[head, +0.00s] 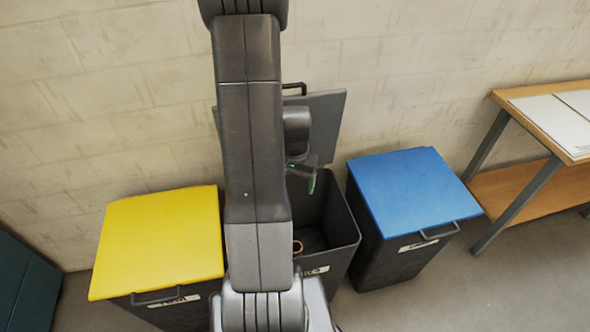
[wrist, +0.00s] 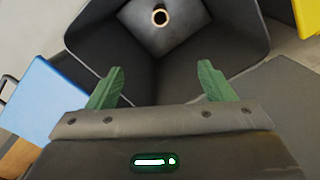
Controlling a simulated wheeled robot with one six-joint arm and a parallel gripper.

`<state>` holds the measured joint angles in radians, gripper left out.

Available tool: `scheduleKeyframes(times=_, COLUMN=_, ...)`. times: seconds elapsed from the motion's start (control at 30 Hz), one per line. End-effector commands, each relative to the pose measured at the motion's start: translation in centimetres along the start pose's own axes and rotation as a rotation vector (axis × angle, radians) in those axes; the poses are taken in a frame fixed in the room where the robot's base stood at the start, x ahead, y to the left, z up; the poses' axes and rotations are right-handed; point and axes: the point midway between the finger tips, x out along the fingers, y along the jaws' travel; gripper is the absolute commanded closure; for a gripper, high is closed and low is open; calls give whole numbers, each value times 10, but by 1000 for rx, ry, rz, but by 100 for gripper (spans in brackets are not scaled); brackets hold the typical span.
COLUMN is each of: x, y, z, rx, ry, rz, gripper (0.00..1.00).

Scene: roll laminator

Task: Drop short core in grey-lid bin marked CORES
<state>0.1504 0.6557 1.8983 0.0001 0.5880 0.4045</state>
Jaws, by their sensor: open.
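The middle bin (head: 340,235) stands with its grey lid (head: 327,115) raised against the wall. The short core (head: 298,247), a small brown ring, lies inside on the bin's floor. In the wrist view the core (wrist: 160,17) shows end-on at the bottom of the dark bin (wrist: 200,60). My gripper (head: 308,178) is above the bin opening. In the wrist view its green fingers (wrist: 160,82) are spread wide apart with nothing between them.
A yellow-lid bin (head: 160,240) stands to the left and a blue-lid bin (head: 415,195) to the right, both closed. A wooden table (head: 560,150) with sheets is at the far right. The wall is close behind the bins.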

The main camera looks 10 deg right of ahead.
Motion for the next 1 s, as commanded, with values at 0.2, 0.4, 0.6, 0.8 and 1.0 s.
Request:
scheduleKeyframes(times=0.2, x=-32, y=0, z=-1, rx=0, ry=6, rz=-3, gripper=25)
scheduleKeyframes(times=0.4, x=-74, y=0, z=-1, rx=0, ry=7, rz=-3, gripper=25)
scheduleKeyframes(times=0.6, x=-112, y=0, z=-1, rx=0, ry=5, rz=-2, gripper=25)
scheduleKeyframes(times=0.8, x=-132, y=0, z=0, rx=0, ry=2, rz=-1, gripper=25)
scheduleKeyframes(times=1.0, x=-135, y=0, z=0, rx=0, ry=0, rz=0, gripper=25)
